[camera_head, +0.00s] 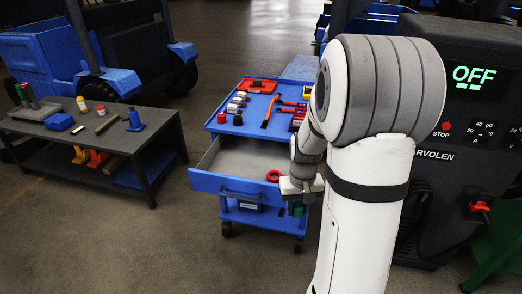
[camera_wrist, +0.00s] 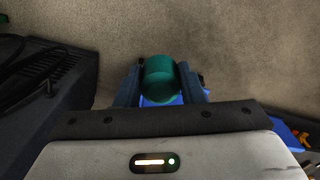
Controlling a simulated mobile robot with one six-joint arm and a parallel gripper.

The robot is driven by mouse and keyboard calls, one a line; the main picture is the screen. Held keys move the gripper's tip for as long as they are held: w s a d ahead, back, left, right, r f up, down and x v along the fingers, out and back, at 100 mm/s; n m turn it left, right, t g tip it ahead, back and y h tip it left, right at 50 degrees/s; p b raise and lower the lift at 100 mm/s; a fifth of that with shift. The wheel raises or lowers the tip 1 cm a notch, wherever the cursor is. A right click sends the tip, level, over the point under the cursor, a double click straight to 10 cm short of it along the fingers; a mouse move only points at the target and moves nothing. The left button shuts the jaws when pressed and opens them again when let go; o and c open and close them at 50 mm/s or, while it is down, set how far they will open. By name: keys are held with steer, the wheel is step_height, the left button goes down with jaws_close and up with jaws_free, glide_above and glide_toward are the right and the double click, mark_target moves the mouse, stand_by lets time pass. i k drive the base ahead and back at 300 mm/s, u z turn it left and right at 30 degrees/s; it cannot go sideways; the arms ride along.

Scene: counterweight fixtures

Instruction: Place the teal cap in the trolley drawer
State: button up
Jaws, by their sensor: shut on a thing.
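My gripper (camera_head: 298,203) is shut on the teal cap, a round teal piece that shows between the two dark fingers in the wrist view (camera_wrist: 161,78). In the head view the cap is small and partly hidden by the gripper. The trolley drawer (camera_head: 235,188) is pulled open, with a blue front and a pale grey inside. My gripper appears near the drawer's right front corner; its height and depth relative to the drawer are hard to tell. My arm hides the drawer's right end.
A red ring (camera_head: 273,176) lies in the drawer. The blue trolley top (camera_head: 225,125) carries several tools and small cylinders. A dark workbench (camera_head: 110,141) with several small items stands left. A dark machine (camera_head: 466,100) reading OFF stands right. Floor between bench and trolley is clear.

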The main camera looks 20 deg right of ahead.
mark_target(257, 164)
steer(key=i, duration=1.2)
steer(key=u, duration=0.05)
